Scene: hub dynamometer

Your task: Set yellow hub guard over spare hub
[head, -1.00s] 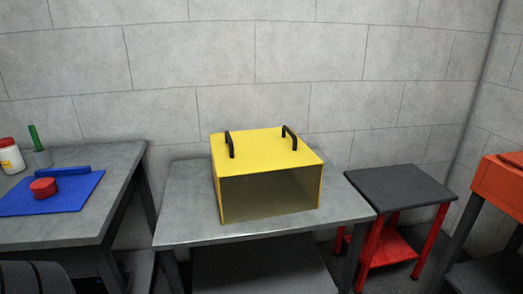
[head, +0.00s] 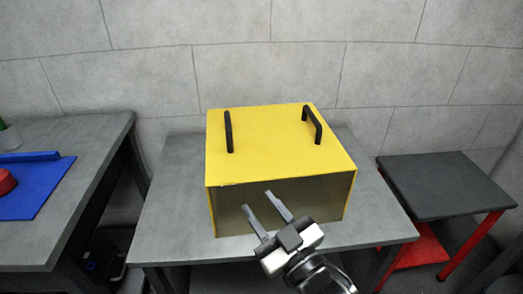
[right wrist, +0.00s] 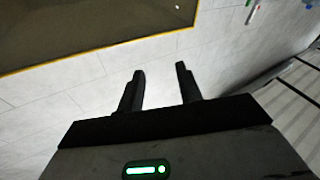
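The yellow hub guard (head: 270,150) is a box with an open front and two black handles on top. It sits on the grey middle table (head: 175,205). Part of the guard's edge shows at the upper left of the right wrist view (right wrist: 100,47). My right gripper (head: 261,203) is open and empty, in front of the guard's open face in the head view and below its handles. Both fingers stand apart in the right wrist view (right wrist: 160,80). The spare hub is not seen in these frames. My left gripper is not in view.
A grey table at the left holds a blue mat (head: 40,195) with a red round piece (head: 5,181) and a blue bar. A small dark-topped stand with red legs (head: 445,185) is at the right. A block wall is behind the tables.

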